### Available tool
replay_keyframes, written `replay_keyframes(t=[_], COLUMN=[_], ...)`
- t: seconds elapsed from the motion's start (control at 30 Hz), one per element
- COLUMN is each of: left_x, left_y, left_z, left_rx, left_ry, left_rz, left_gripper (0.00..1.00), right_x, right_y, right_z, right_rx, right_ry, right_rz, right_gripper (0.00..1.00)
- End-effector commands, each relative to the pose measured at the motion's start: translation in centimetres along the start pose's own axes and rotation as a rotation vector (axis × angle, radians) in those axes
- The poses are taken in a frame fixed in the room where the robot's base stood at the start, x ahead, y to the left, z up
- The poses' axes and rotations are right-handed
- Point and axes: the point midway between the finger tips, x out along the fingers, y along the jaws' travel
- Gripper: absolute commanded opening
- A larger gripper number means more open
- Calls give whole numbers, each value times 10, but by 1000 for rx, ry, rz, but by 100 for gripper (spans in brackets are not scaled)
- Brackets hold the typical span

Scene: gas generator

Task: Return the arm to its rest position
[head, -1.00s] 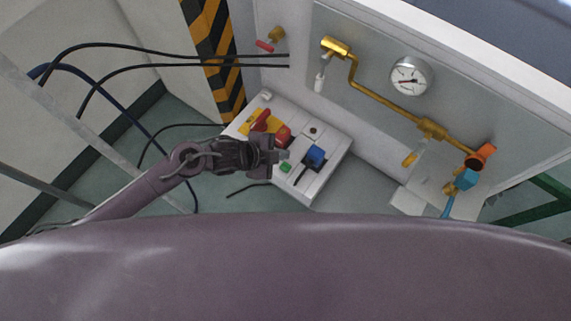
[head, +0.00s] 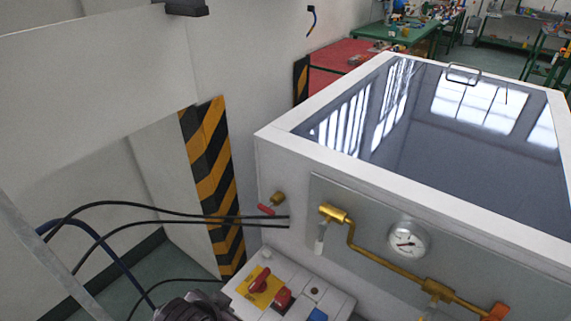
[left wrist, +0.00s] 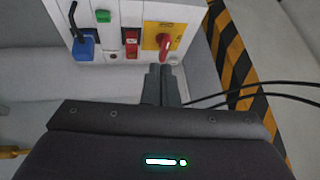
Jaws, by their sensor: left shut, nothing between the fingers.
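My left arm's dark wrist (head: 190,308) shows at the bottom edge of the head view, in front of the white control box (head: 272,258); its fingers are below the picture there. In the left wrist view my left gripper (left wrist: 163,72) has its two dark fingers together with nothing between them. The fingers point toward the control box (left wrist: 115,50), just below its red switch on a yellow plate (left wrist: 161,38). Whether they touch the box I cannot tell. My right gripper is in neither view.
The white generator cabinet (head: 290,165) carries brass piping (head: 385,264) and a round gauge (head: 407,241). Black cables (head: 180,214) run in from the left to the cabinet. A striped yellow-black post (head: 207,175) stands behind them. Green tables (head: 400,35) stand far back.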

Motion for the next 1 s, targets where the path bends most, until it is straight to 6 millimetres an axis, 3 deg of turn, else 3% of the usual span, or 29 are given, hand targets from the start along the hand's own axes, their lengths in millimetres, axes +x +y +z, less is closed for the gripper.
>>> replay_keyframes(t=[0.33, 0.37, 0.77, 0.87, 1.0], left_x=[-56, -54, 47, 77, 130], left_y=[-27, -27, -16, -10, 5], left_z=[75, 79, 115, 132, 171], left_rx=[-388, -401, -383, -381, -377], left_ry=[-248, -260, -290, -302, -326], left_rz=[-34, -34, -19, -14, -5], left_gripper=[0, 0, 0, 0, 0], right_x=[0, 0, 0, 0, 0], right_y=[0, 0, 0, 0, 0], right_z=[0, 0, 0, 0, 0], right_rx=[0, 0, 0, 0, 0], right_ry=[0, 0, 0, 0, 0], right_rz=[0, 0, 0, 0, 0], right_gripper=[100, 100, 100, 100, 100])
